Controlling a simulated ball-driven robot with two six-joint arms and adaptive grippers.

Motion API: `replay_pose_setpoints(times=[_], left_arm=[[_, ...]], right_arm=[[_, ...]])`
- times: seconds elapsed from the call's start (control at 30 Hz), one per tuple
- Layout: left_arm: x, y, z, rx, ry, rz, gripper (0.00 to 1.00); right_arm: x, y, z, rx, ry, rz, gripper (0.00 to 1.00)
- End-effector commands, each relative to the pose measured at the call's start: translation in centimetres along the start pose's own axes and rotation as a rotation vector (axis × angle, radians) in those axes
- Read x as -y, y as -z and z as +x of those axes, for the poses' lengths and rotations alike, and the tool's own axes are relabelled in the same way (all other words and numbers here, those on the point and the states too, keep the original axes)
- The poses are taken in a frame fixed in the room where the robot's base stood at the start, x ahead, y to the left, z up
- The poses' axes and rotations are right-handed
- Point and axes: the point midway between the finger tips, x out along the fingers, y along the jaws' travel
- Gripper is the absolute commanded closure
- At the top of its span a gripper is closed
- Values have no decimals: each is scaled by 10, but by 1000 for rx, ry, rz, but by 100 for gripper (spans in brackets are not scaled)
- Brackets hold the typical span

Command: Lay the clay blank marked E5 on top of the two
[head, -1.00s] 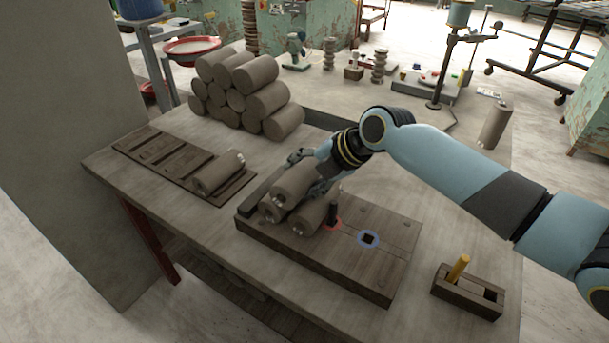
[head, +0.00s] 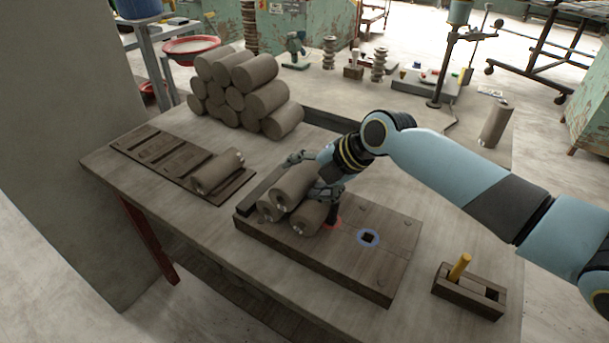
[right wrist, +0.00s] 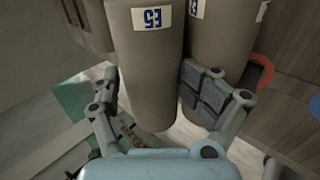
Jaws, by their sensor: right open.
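In the right wrist view the neighbouring blank (right wrist: 232,45) carries a partly cut-off label. My right gripper (head: 313,177) is open, with one finger on each side of the E5 blank. Whether its fingers touch the blanks is unclear. My left gripper is out of view.
A slotted rack (head: 170,158) with one blank (head: 217,172) and a stacked pile (head: 245,90) are behind. A yellow peg (head: 459,267) stands front right.

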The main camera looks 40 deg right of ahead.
Motion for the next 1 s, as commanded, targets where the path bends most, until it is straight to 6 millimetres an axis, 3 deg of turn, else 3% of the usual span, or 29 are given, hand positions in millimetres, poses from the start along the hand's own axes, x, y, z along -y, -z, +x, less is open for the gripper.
replay_pose_setpoints(times=[0.27,0.7,1.0], left_arm=[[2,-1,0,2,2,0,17],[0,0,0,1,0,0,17],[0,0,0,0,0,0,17]], right_arm=[[-2,1,-2,-2,1,2,17],[-55,-1,-62,2,-3,-2,17],[-66,0,-76,1,0,1,17]])
